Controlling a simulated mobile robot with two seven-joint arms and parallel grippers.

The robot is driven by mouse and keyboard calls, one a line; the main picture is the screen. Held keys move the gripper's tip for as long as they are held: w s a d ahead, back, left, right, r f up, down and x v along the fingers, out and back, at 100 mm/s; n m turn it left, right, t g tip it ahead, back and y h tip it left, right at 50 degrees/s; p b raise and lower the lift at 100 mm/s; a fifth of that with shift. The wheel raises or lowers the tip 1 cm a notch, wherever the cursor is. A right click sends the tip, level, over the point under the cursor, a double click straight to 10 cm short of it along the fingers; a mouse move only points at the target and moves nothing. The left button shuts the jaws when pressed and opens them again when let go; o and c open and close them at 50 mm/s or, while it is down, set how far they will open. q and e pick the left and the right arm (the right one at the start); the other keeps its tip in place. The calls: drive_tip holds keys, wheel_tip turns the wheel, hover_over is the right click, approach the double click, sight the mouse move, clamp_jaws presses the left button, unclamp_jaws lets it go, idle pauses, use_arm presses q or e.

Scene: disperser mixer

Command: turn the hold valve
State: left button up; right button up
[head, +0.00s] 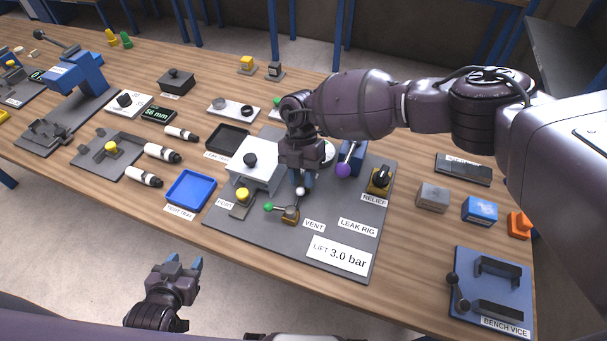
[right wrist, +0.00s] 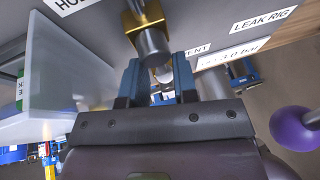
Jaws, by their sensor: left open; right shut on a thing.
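The hold valve (right wrist: 152,45) shows in the right wrist view as a grey metal body on a gold-coloured base. Its label is partly cut off at the top left, with "HO" legible. My right gripper (right wrist: 157,82) is shut on the valve's lever, whose pale knob (right wrist: 166,82) sits between the blue fingers. In the head view my right gripper (head: 303,182) points down onto the grey leak rig plate (head: 330,218), with the white knob (head: 300,191) at its fingertips. It hides most of the valve there. My left gripper (head: 185,263) is open and empty, in front of the table edge.
The green-knobbed vent valve (head: 290,214) stands close in front of my right gripper. A purple ball handle (head: 343,170) and the relief knob (head: 380,178) are to its right. A white block with a black knob (head: 254,167) is to its left. The lift sign reads 3.0 bar.

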drive_tip(key=shift+w, duration=0.1)
idle(0.3)
drive_tip(key=o, duration=0.8)
drive_tip(key=shift+c, duration=0.2)
drive_tip(key=shift+r, duration=0.1)
drive_tip(key=b+v, duration=0.1)
drive_tip(key=v, duration=0.9)
drive_tip(key=shift+r, duration=0.35)
drive_tip(key=shift+w, duration=0.15)
